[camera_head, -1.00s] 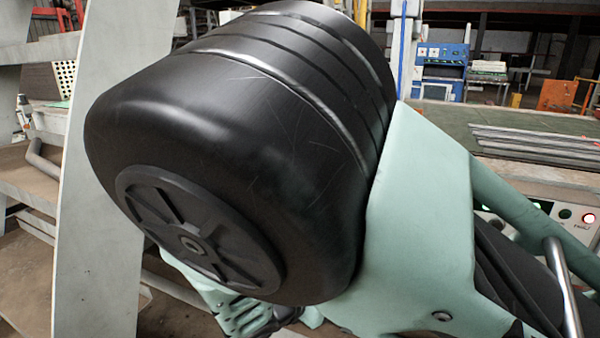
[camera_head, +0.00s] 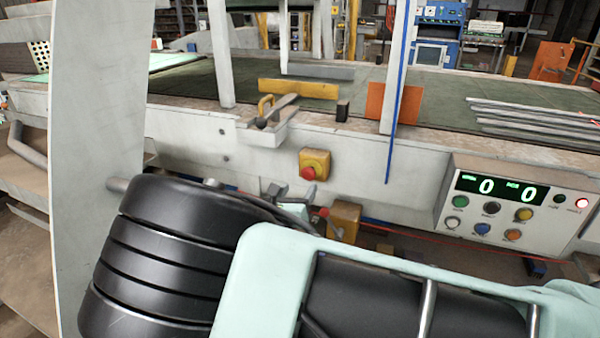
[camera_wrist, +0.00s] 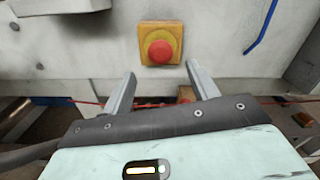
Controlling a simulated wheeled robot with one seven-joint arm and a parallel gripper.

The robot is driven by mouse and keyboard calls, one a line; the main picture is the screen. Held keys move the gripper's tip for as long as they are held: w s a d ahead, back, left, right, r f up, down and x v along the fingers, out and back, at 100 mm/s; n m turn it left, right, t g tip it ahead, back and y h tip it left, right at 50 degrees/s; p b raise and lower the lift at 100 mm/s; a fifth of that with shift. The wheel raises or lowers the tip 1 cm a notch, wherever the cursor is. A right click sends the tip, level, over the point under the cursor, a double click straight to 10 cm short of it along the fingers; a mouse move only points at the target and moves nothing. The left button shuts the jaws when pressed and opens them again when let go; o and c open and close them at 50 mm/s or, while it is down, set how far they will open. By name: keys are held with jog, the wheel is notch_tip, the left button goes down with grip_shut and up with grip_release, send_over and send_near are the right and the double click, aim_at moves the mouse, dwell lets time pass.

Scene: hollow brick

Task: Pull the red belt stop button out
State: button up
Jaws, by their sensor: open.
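The red stop button (camera_head: 308,173) sits on a yellow box (camera_head: 318,160) fixed to the side wall of the conveyor in the head view. In the wrist view the round red button (camera_wrist: 160,52) shows on its yellow box (camera_wrist: 146,34), ahead of my gripper and roughly centred between the fingers. My gripper (camera_wrist: 160,78) is open, with its two grey fingers apart and nothing between them. The fingertips appear below the button in the picture and do not touch it. In the head view my arm hides most of the gripper.
A control panel (camera_head: 512,208) with buttons and a display stands to the right of the yellow box. A blue cable (camera_head: 393,140) hangs between them. A metal lever (camera_head: 275,112) on a bracket is above left. A pale upright post (camera_head: 95,150) stands at the left.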

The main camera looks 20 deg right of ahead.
aim_at(307, 176)
jog(key=x, duration=0.7)
jog(key=shift+s+p, duration=0.1)
jog(key=shift+p, duration=0.3)
grip_shut()
jog(key=shift+s+a+p, duration=0.35)
jog(key=shift+s+p, duration=0.15)
jog(key=shift+f, duration=0.1)
grip_release()
